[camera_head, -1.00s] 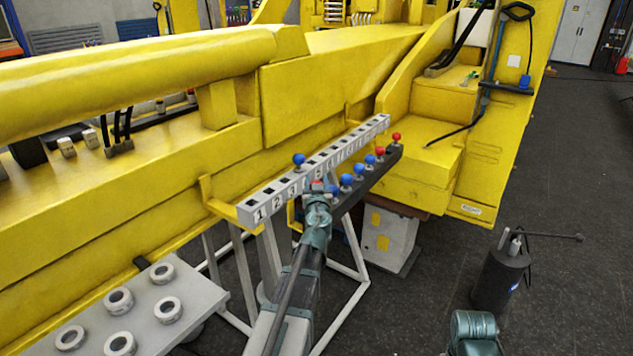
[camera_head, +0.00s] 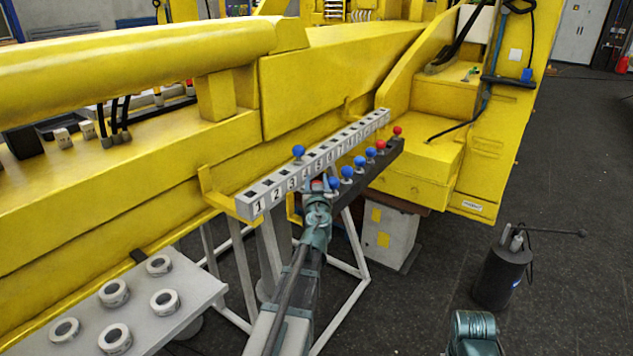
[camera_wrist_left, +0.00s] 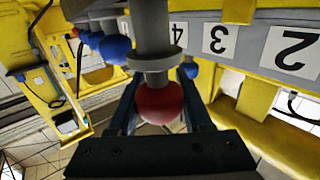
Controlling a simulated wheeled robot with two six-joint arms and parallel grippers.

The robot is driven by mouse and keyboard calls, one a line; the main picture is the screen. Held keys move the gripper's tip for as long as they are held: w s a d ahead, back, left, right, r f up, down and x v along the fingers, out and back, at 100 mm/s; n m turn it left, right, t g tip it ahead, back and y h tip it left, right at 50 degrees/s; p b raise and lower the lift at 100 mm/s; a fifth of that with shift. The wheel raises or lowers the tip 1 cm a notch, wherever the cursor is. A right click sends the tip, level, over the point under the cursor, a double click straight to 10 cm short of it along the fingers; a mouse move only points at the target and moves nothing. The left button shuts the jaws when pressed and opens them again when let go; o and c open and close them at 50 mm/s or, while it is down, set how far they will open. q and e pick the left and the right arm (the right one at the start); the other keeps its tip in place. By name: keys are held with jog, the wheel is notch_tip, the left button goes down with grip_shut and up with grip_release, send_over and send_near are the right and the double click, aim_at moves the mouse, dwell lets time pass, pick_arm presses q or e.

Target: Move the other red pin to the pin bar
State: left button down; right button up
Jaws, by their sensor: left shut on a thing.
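My left gripper (camera_head: 317,192) is shut on a red pin (camera_head: 316,186), near the front end of the dark pin bar (camera_head: 382,168). The left wrist view shows the pin's red ball (camera_wrist_left: 157,102) between the fingers, with its grey collar and shaft beyond. I cannot tell whether the shaft sits in a hole. Several blue pins (camera_head: 347,171) stand along the dark bar, with red pins (camera_head: 380,144) and (camera_head: 397,131) toward its far end. One blue pin (camera_head: 298,151) stands on the numbered rail (camera_head: 274,193). My right gripper's fingers are out of view.
The large yellow boom (camera_head: 150,180) runs behind the numbered rail. A grey table (camera_head: 190,305) with several white rings stands at lower left. A black cylinder (camera_head: 500,280) with a rod stands on the floor at right. The floor between is open.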

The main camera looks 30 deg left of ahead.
pick_arm(q)
jog(key=shift+f+b, duration=1.3)
jog(key=shift+f, duration=0.1)
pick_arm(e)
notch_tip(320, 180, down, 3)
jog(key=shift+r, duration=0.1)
pick_arm(q)
jog(key=shift+c, duration=1.2)
grip_release()
jog(key=shift+s+d, duration=0.1)
jog(key=shift+s, duration=0.05)
